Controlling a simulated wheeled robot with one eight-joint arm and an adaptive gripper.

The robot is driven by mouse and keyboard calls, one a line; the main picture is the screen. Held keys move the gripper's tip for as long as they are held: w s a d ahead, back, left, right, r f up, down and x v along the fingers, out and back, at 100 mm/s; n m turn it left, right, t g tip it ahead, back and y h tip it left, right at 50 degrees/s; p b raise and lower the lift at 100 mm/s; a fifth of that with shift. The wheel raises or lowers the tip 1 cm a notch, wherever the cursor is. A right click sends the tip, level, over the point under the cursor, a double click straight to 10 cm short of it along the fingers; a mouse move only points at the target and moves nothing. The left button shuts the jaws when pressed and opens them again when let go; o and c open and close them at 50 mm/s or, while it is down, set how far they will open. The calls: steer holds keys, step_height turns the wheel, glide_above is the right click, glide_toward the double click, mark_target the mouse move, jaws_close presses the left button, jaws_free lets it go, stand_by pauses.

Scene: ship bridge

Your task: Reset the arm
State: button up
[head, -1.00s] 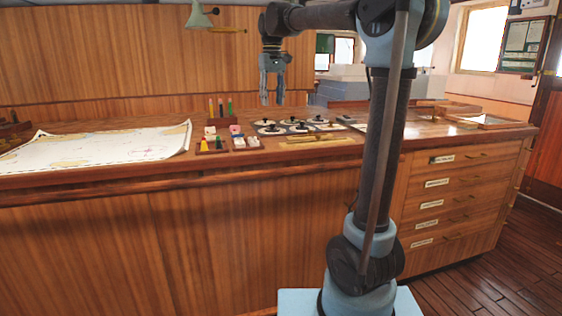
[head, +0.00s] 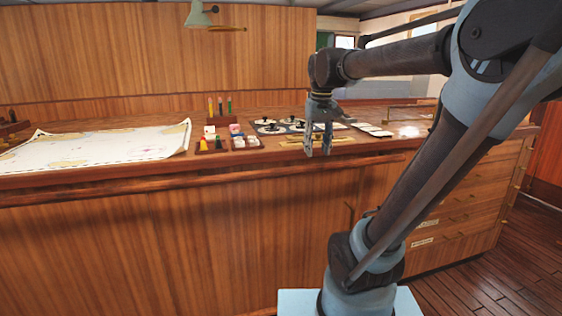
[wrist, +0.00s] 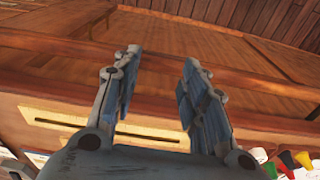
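My gripper (head: 318,150) hangs fingers-down in front of the wooden counter (head: 110,177), near its front edge, in the head view. In the wrist view my gripper (wrist: 158,75) shows two blue-grey fingers spread apart with nothing between them. My arm reaches over from the right, bent at the elbow.
A chart (head: 100,147) lies on the counter's left. Small holders with coloured markers (head: 220,106) and blocks (head: 245,143) stand mid-counter, beside round dark-knobbed pieces (head: 270,126). A brass strip (wrist: 100,128) lies below the fingers. Drawers (head: 470,195) are at right; a lamp (head: 198,15) hangs above.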

steer(key=s+d+f+m, duration=0.1)
steer(key=s+d+f, duration=0.2)
steer(key=s+f, duration=0.5)
steer(key=s+d+f+m+t, duration=0.1)
steer(key=s+d+f, duration=0.3)
steer(key=s+f, duration=0.4)
step_height(320, 180, down, 6)
steer(key=shift+r+m, duration=0.25)
steer(key=shift+m, duration=0.05)
steer(key=shift+d, duration=0.1)
steer(key=shift+w+f, duration=0.2)
steer(key=shift+w, duration=0.3)
